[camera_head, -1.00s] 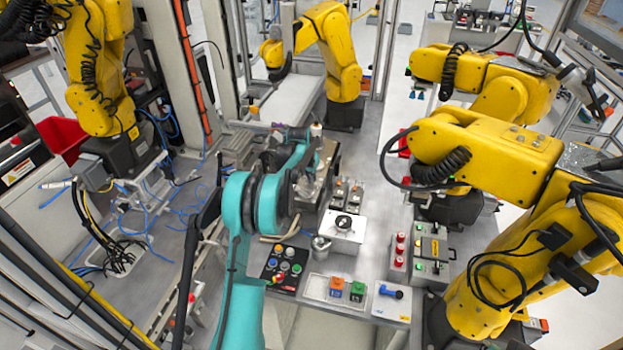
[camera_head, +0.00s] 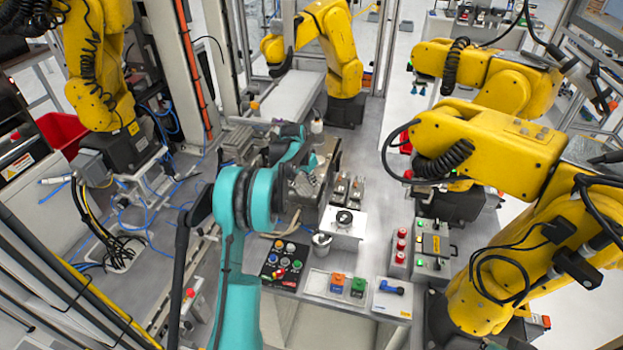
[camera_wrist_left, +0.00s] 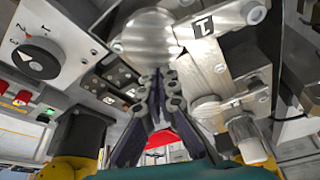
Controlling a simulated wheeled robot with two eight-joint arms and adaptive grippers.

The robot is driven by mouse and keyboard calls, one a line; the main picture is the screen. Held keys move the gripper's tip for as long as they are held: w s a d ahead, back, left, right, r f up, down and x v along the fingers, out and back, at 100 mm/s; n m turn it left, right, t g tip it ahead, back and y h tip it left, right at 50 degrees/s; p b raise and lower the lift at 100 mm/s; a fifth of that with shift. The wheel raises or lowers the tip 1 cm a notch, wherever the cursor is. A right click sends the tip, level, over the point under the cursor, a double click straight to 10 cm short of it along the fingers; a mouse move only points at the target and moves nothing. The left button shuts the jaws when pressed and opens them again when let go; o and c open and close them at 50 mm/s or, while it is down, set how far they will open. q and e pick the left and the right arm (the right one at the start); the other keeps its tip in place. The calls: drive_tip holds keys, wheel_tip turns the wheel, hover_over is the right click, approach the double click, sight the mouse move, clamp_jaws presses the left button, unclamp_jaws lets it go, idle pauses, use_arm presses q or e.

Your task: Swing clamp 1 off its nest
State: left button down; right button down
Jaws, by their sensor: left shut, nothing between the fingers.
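My left gripper (camera_head: 306,186) hangs at the front of the metal fixture (camera_head: 327,157), at the end of my teal arm. In the left wrist view its dark fingers (camera_wrist_left: 157,80) are closed together with nothing between them. Their tips are just below a round silver disc (camera_wrist_left: 150,38); I cannot tell whether they touch it. A metal clamp arm with a black-and-white tag (camera_wrist_left: 203,27), which seems to read 1, lies right of the disc. A second tagged metal part (camera_wrist_left: 230,106) is lower right. In the head view my arm and gripper hide much of the fixture. My right gripper is not in view.
A white box with a black dial (camera_head: 343,218) stands right of my gripper, with small switches (camera_head: 347,188) behind it. A metal cup (camera_head: 321,243) and a button panel (camera_head: 285,263) are nearer. Yellow robot arms (camera_head: 490,140) stand on the right.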

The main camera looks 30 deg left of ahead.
sight(306, 194)
use_arm(q)
drive_tip(key=s+m, duration=0.1)
drive_tip(key=s+m+h, duration=0.1)
drive_tip(key=s+m+b, duration=0.1)
drive_tip(key=shift+s+d+m+g, duration=0.2)
drive_tip(key=shift+d+m+g, duration=0.1)
drive_tip(key=s+m+h, duration=0.1)
drive_tip(key=s+m, duration=0.1)
drive_tip(key=shift+s+a+m, duration=0.15)
drive_tip(key=shift+m, duration=0.25)
drive_tip(key=s+a+m+g+h+b, duration=0.1)
drive_tip(key=s+a+m+g, duration=0.1)
drive_tip(key=s+a+m, duration=0.3)
drive_tip(key=shift+s+m, duration=0.4)
drive_tip(key=shift+s, duration=0.5)
drive_tip(key=shift+a, duration=0.15)
